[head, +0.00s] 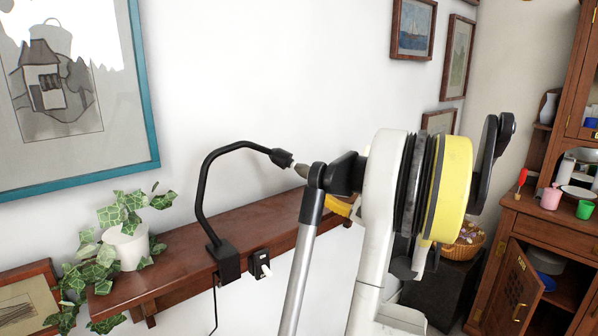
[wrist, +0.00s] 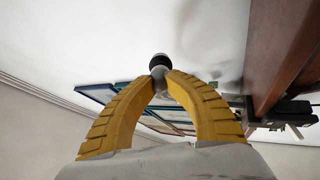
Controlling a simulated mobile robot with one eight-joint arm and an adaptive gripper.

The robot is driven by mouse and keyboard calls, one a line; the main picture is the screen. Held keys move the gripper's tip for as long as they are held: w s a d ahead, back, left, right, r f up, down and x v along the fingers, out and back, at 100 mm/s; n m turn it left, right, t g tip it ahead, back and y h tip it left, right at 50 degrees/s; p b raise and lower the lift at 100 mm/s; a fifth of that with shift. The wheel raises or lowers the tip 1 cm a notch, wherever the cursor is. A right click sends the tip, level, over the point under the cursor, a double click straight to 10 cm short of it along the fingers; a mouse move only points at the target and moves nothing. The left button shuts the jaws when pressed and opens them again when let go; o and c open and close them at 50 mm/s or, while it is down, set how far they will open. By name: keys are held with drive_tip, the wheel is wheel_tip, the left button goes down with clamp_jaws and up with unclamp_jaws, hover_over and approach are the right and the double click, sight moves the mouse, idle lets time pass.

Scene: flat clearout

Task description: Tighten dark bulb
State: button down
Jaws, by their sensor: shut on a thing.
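A black lamp with a bent arm (head: 203,190) is clamped to the front edge of the wooden shelf. Its socket head (head: 281,157) points down to the right and holds a small greyish, unlit bulb (head: 300,170). In the wrist view the yellow fingers of my gripper (wrist: 161,79) are closed around the bulb (wrist: 158,73), with the black socket (wrist: 160,59) just beyond it. In the head view my arm hides most of the gripper, and only part of a yellow finger shows. How far the bulb sits in the socket cannot be told.
The wooden shelf (head: 185,250) carries a potted ivy (head: 125,245) at left and a small black switch box (head: 259,264) on its front edge. A teal-framed picture (head: 150,120) hangs behind. A cabinet (head: 520,240) with an open door stands at right. The wall around the lamp is clear.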

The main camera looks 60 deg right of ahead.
idle(0.3)
drive_tip(key=c, duration=1.3)
unclamp_jaws()
drive_tip(key=shift+w+a, duration=0.1)
drive_tip(key=shift+c, duration=0.2)
drive_tip(key=v, duration=1.2)
